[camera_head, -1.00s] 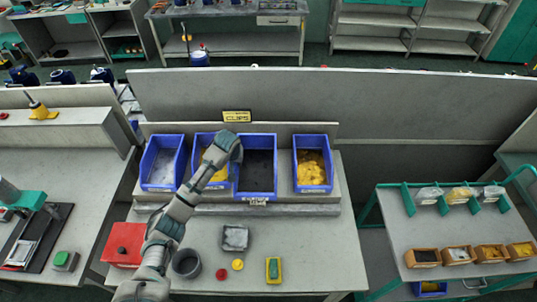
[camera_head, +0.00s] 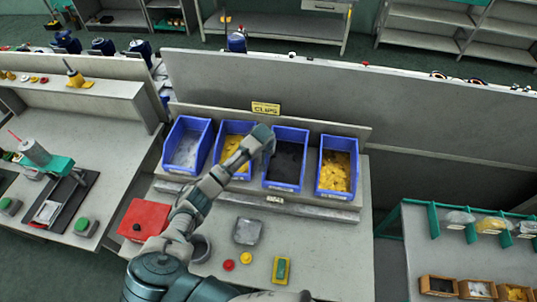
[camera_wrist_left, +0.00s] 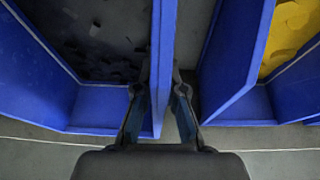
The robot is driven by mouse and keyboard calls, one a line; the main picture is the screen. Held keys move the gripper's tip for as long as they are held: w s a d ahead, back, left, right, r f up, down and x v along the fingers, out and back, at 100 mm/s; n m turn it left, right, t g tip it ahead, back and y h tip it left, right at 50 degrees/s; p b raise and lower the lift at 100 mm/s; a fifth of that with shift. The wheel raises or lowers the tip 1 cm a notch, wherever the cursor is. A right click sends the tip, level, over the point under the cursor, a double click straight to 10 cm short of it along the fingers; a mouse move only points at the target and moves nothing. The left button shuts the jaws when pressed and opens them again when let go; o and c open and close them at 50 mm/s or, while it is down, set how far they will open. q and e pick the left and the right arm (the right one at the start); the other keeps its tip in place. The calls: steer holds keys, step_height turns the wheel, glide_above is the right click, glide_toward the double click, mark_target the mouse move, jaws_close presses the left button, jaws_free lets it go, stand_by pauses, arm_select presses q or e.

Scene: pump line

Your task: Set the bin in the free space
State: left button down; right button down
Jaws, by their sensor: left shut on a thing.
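A blue bin with dark contents (camera_head: 284,165) stands third from the left in a row on the shelf, between two blue bins with yellow contents (camera_head: 233,150) (camera_head: 337,172). Narrow gaps show on both its sides. My left gripper (camera_head: 264,138) is at its left wall, near the back. In the left wrist view, the left gripper (camera_wrist_left: 162,85) is shut on this wall (camera_wrist_left: 159,60), and a gap separates it from the neighbouring bin (camera_wrist_left: 236,60) with yellow contents. Whether the held bin fully rests on the shelf cannot be told. My right gripper is out of view.
A blue bin with grey contents (camera_head: 187,147) stands at the row's left end. A yellow CLIPS sign (camera_head: 265,108) is behind the row. A red box (camera_head: 143,218), a grey tray (camera_head: 247,231) and a yellow-green block (camera_head: 281,269) are on the table in front.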

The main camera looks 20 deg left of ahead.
arm_select(q)
step_height(320, 180, down, 2)
steer(key=shift+d+f, duration=0.1)
steer(key=c, duration=1.3)
jaws_free()
steer(key=shift+a+f, duration=0.1)
steer(key=shift+a, duration=0.35)
steer(key=shift+o, duration=0.2)
steer(key=shift+a, duration=0.15)
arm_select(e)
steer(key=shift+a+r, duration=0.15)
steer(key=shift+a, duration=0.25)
arm_select(q)
steer(key=shift+d, duration=0.2)
steer(key=v, duration=1.2)
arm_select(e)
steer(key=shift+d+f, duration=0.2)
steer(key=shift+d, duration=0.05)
